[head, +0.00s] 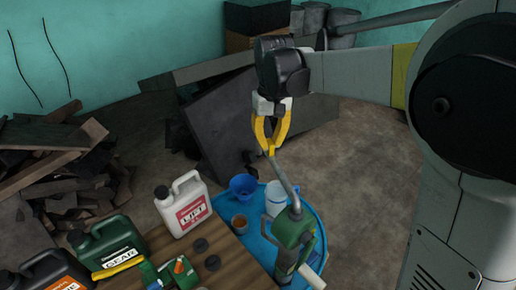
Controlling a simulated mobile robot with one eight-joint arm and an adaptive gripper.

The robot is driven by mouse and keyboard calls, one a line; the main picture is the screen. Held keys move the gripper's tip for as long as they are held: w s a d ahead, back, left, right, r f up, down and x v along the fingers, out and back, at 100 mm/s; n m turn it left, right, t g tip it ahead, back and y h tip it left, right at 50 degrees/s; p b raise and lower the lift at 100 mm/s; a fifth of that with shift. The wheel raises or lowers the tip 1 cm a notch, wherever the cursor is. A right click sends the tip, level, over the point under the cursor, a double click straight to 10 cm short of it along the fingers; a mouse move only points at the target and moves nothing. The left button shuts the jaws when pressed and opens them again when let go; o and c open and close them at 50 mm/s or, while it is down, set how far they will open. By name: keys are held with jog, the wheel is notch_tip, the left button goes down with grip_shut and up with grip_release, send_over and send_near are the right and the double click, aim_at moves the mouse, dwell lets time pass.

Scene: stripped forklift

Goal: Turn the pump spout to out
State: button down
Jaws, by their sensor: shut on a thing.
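The pump (294,228) has a green head and stands upright at the blue drum (262,260), near the wooden bench's right end. Its grey bent spout (285,179) rises from the head and slants up and to the left. My gripper (270,151), with yellow fingers, comes down from above and is shut on the upper end of the spout. The fingers hide the spout's very tip. The pump's lower part is partly hidden by its own head and handle.
A white LIFT jug (184,204), a green GEAR jug (108,247) and a dark jug (46,272) stand on the bench (232,258). A blue funnel (243,186) and a white container (275,202) are by the drum. Scrap wood (62,165) lies left; floor at right is clear.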

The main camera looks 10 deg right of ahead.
jog(key=shift+w+d+m+b, duration=0.15)
jog(key=shift+d+m+b, duration=0.1)
jog(key=shift+d+m, duration=0.85)
jog(key=shift+w+d+m+b, duration=0.15)
jog(key=shift+d+m, duration=0.45)
jog(key=shift+d, duration=0.9)
jog(key=c, duration=1.6)
grip_release()
jog(key=shift+o, duration=1.1)
jog(key=shift+d, duration=0.15)
notch_tip(320, 180, up, 12)
